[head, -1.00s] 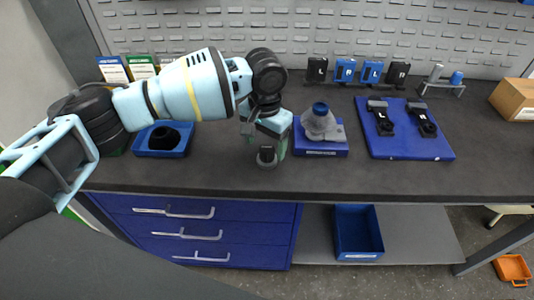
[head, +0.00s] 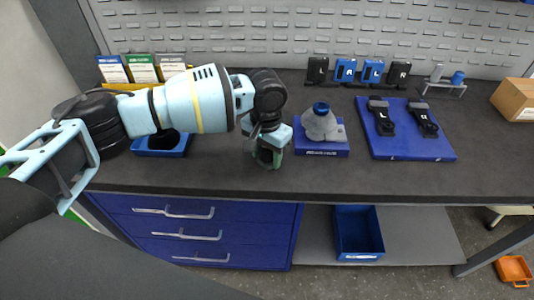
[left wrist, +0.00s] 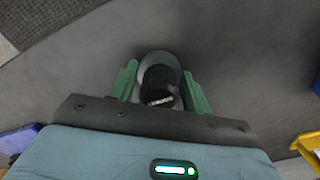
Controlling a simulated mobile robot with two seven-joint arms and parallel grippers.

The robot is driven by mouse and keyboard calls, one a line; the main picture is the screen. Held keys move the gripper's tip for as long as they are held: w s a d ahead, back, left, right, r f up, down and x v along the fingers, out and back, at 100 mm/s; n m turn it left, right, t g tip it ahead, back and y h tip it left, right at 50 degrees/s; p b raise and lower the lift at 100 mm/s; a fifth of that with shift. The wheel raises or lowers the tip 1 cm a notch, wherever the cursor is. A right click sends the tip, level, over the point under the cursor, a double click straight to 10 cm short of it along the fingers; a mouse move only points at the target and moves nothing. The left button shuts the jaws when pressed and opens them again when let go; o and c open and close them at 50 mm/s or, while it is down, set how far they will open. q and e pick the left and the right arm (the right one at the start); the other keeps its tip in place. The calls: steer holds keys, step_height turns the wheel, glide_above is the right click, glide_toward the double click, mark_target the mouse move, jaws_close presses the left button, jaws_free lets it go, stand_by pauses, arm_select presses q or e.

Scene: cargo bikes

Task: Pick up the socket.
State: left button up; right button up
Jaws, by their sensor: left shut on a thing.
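The socket (left wrist: 158,84), a dark upright cylinder with a pale mark and a wider grey round part, is between the green fingers of my left gripper (left wrist: 160,92) in the left wrist view. In the head view, my left gripper (head: 268,158) is low at the bench near its front edge, shut on the socket. The fingers and wrist hide most of the socket there, and I cannot tell whether it still touches the bench. My right gripper is not in view.
Just right of the gripper, a blue stand (head: 320,149) holds a grey blue-capped piece (head: 320,122). A blue tray (head: 163,150) is to the left. A blue mat (head: 405,145) with two black parts is farther right. The bench front (head: 230,182) is clear.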

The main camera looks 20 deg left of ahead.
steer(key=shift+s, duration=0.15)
arm_select(q)
steer(key=shift+r, duration=0.1)
steer(key=shift+r, duration=0.5)
step_height(320, 180, up, 2)
steer(key=shift+r, duration=0.2)
steer(key=s+d+r+p, duration=0.1)
steer(key=s+d, duration=1)
steer(key=shift+d+r, duration=0.2)
steer(key=shift+r, duration=0.05)
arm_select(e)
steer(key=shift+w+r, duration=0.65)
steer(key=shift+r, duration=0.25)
